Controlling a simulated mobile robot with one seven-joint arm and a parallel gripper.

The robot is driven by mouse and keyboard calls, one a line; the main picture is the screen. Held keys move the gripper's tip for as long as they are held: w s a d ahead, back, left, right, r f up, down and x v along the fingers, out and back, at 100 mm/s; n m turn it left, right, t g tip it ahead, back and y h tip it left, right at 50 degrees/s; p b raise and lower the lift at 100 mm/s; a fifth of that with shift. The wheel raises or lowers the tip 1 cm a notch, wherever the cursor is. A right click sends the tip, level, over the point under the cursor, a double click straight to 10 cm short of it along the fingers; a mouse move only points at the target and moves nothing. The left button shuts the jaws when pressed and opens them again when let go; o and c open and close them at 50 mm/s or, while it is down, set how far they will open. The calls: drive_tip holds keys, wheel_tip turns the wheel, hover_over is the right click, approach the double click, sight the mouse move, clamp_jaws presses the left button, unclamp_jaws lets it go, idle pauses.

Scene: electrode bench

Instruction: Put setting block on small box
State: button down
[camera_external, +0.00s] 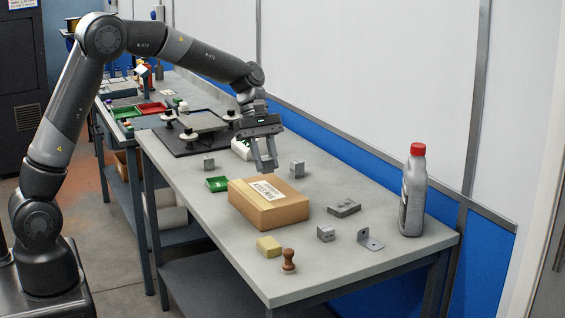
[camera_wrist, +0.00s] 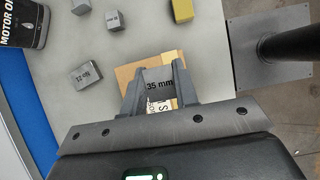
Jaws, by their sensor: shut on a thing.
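My gripper (camera_external: 265,168) points down above the back part of the cardboard box (camera_external: 270,212), near the middle of the bench. In the wrist view its two fingers (camera_wrist: 160,88) are shut on a grey setting block (camera_wrist: 158,74) marked "35 mm". The box shows beneath the block in the wrist view (camera_wrist: 128,72), partly covered by the fingers and the block. In the external view the held block is hard to make out between the fingers. The box is closed, with a white printed label on top. I cannot tell how large the gap to the box is.
A tall oil bottle (camera_external: 413,190) stands at the right. A black plate with a fixture (camera_external: 190,136) lies at the back.

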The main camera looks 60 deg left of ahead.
hover_over(270, 193)
drive_tip(key=a, duration=0.2)
wheel_tip(270, 193, down, 4)
drive_tip(key=shift+f, duration=2.1)
drive_tip(key=c, duration=1.1)
unclamp_jaws()
drive_tip(key=shift+f, duration=0.15)
